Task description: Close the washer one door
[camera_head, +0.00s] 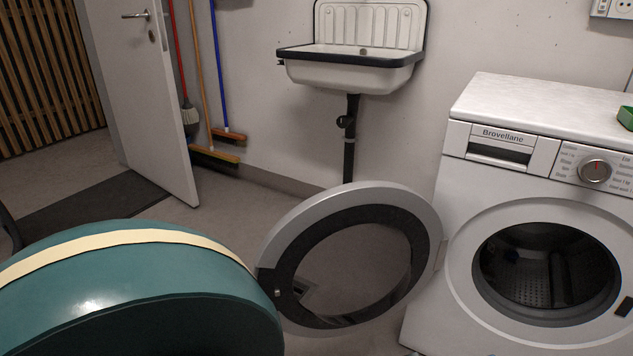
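The washer (455,205) stands at the right, white, marked Brovellane, with a dial on its front panel. Its round door (424,212) has a silver rim, a dark inner ring and a clear window. The door is swung wide open to the left, hinged at the left of the drum opening. The drum (545,268) is exposed and looks empty. Neither of my grippers is in view, and nothing visible touches the door. The lower part of the washer is cut off by the frame.
A large teal rounded shape with a cream band (130,238) fills the bottom left, overlapping the door's left edge in view; I cannot tell what it is. A sink (350,72) hangs behind. A room door (150,100) stands open at the left. Brooms (205,70) lean nearby.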

